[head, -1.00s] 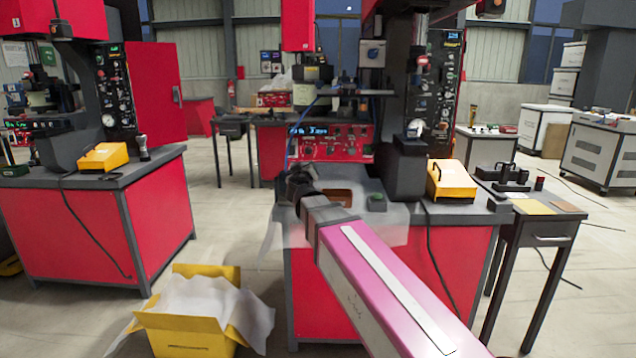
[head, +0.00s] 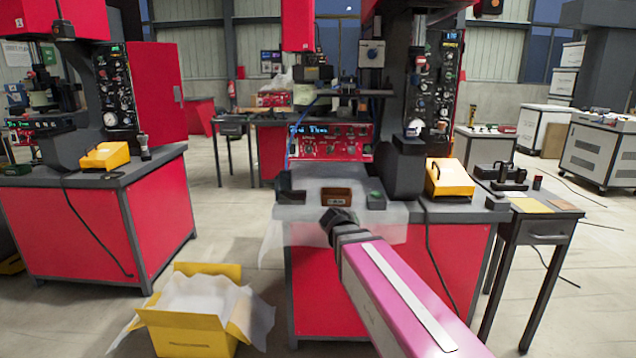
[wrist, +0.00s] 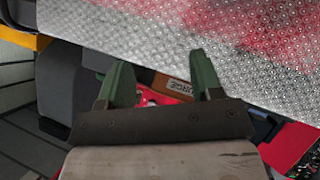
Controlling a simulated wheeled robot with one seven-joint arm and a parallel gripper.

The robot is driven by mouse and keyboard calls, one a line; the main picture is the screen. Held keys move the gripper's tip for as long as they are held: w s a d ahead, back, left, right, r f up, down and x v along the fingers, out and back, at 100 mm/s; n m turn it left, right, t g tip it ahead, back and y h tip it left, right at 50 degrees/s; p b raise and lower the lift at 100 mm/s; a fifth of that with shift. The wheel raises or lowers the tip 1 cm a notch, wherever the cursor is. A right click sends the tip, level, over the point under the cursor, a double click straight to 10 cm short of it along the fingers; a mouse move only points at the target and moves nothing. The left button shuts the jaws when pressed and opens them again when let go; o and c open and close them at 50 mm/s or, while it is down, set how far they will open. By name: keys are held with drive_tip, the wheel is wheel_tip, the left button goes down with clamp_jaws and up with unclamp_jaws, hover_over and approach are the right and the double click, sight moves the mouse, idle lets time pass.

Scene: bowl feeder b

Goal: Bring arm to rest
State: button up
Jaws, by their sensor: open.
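My arm reaches up from the lower right of the head view, and its end with my gripper (head: 338,216) is in front of the middle red workbench (head: 322,290), just below its top. In the wrist view my gripper (wrist: 160,72) shows two green fingers standing apart with nothing held between them. Beyond the fingers is a brown labelled bin (wrist: 173,86), partly hidden. A clear bubble-textured sheet (wrist: 200,35) spreads across the upper part of the wrist view, with red showing through it.
The brown bin (head: 337,197) stands on the bench top beside a dark one (head: 291,195). A yellow carton (head: 190,335) with white lining is on the floor at left. A yellow case (head: 450,179) and a side table (head: 540,213) are at right. Floor is open between the benches.

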drive_tip(key=s+d+f+g+y, duration=0.2)
drive_tip(key=s+d+f+g, duration=0.2)
drive_tip(key=s+f, duration=0.6)
drive_tip(key=s+d+f+m+g+y, duration=0.1)
drive_tip(key=s+d+f+g+y, duration=0.1)
drive_tip(key=s+d+f+g, duration=0.2)
drive_tip(key=s+f+g, duration=0.3)
drive_tip(key=s+f, duration=0.2)
drive_tip(key=f, duration=0.2)
drive_tip(key=shift+s+d+f+m+y, duration=0.3)
drive_tip(key=shift+s+d+f, duration=0.05)
